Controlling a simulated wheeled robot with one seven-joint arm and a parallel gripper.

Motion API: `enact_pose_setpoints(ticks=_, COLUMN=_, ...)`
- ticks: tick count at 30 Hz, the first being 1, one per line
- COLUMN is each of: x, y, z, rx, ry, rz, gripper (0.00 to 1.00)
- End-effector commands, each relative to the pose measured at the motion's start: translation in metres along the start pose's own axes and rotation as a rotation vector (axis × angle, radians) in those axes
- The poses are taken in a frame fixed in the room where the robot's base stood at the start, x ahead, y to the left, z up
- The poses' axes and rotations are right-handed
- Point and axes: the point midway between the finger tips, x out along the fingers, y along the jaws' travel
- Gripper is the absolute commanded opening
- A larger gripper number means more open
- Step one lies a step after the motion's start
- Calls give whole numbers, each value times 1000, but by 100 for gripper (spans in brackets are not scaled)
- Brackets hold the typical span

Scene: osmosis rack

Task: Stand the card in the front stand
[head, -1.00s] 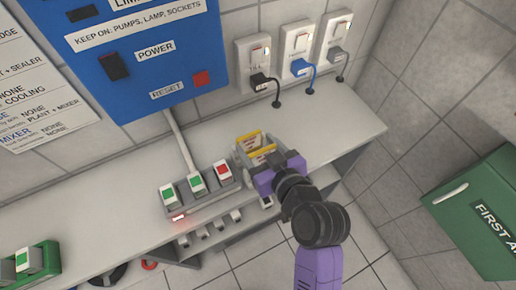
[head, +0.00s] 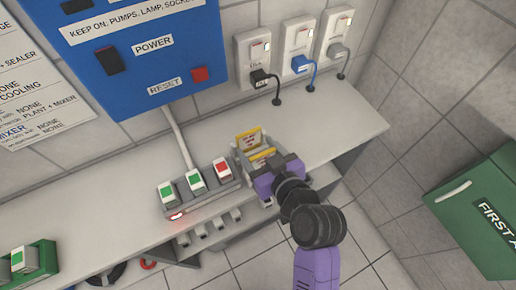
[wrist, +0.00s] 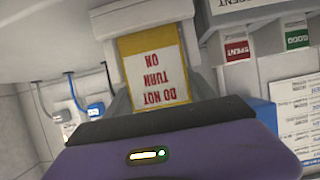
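In the head view two yellow-edged cards, a rear one (head: 248,140) and a front one (head: 262,155), stand upright at a small grey stand area (head: 239,160) on the shelf. My gripper (head: 274,168), purple with dark parts, is just in front of them and hides the lower part of the front one. In the wrist view a yellow and white card (wrist: 157,72) with red "DO NOT TURN ON" text appears upside down, directly ahead of my gripper. A pale block (wrist: 142,17) borders its yellow end. The fingertips are not clear, so I cannot tell whether they grip the card.
A grey block with green and red switches (head: 201,189) sits close left of my gripper. A blue panel (head: 150,60) and sockets with plugs (head: 299,50) are on the wall behind. A green first aid box (head: 480,215) is at right. The shelf (head: 335,115) is clear right of the stand.

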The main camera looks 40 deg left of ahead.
Motion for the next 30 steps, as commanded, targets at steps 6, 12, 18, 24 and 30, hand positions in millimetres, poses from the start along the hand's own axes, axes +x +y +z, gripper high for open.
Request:
enact_pose_setpoints(ticks=6, x=0, y=0, z=0, rx=0, ry=0, rz=0, gripper=85)
enact_pose_setpoints(ticks=12, x=0, y=0, z=-1, rx=0, ry=0, rz=0, gripper=85)
enact_pose_setpoints(ticks=18, x=-6, y=-1, z=-14, rx=-1, ry=0, rz=-1, gripper=85)
enact_pose_setpoints(ticks=24, x=-43, y=0, z=-9, rx=2, ry=0, rz=2, gripper=85)
enact_pose_setpoints(ticks=30, x=-86, y=1, z=-10, rx=2, ry=1, rz=2, gripper=85)
